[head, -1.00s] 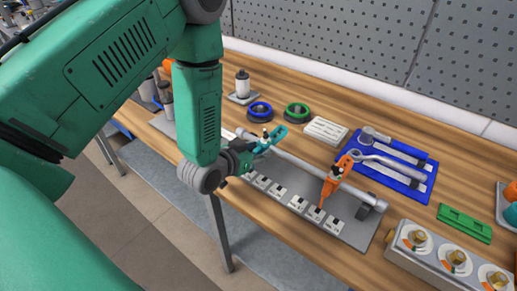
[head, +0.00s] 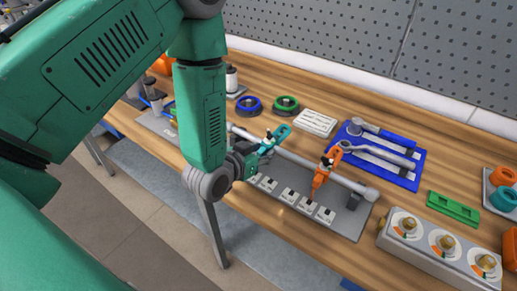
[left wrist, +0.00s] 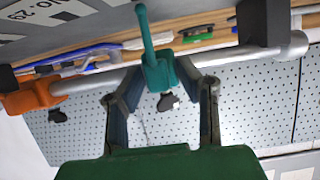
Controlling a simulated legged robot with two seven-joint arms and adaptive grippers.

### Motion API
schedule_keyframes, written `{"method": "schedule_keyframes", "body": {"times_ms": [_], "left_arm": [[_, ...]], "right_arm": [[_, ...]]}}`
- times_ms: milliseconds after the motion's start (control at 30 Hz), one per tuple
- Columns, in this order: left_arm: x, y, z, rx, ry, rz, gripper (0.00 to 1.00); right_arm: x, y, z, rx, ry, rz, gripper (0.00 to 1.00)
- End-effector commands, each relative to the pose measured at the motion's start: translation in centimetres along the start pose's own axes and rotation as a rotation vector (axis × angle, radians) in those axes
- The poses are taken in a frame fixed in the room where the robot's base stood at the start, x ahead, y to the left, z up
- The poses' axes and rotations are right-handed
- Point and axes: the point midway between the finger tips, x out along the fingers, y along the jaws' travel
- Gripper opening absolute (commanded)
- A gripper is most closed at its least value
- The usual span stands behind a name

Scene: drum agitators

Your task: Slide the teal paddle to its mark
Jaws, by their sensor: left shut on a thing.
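The teal paddle (head: 275,138) sits on a grey rail (head: 310,166) above a grey base plate (head: 349,222). My left gripper (head: 249,160) is shut on the paddle from the front. In the left wrist view the paddle (left wrist: 159,70) is between the two fingers of the gripper (left wrist: 162,88). An orange paddle (head: 325,169) is on the same rail to the right, apart from the teal one. White marker tiles (head: 289,196) lie in a row on the plate. My left gripper and arm hide part of the tile row and the teal paddle's lower end. My right gripper is not seen.
A blue tray with tools (head: 408,177), a green block (head: 453,208) and a box with brass knobs (head: 437,245) stand to the right. Blue (head: 248,106) and green (head: 285,105) rings lie behind the rail. The rail between the two paddles is clear.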

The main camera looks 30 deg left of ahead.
Motion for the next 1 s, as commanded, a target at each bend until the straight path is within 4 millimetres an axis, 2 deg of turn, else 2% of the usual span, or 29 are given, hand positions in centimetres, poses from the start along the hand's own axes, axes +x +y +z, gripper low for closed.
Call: {"method": "schedule_keyframes", "body": {"times_ms": [33, 67, 367, 467, 800, 1000], "left_arm": [[0.0, -0.1, -0.2, 0.001, 0.005, -0.001, 0.0], [0.0, -0.1, -0.2, 0.001, 0.005, -0.001, 0.36], [-0.1, -0.1, -0.1, 0.0, 0.003, -0.001, 0.36], [-1.0, -0.1, -0.1, 0.0, 0.001, -0.001, 0.36], [-6.3, -0.1, 0.0, 0.0, 0.001, -0.001, 0.36], [-7.3, -0.1, -0.1, 0.0, 0.003, -0.001, 0.36]], "right_arm": [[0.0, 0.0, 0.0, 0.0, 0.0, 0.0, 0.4], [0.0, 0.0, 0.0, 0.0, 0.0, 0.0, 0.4], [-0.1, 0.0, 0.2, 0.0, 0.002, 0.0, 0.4], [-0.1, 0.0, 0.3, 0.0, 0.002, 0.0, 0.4], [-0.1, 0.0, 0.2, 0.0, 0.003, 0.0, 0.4], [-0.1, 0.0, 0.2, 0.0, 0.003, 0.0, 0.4]]}}
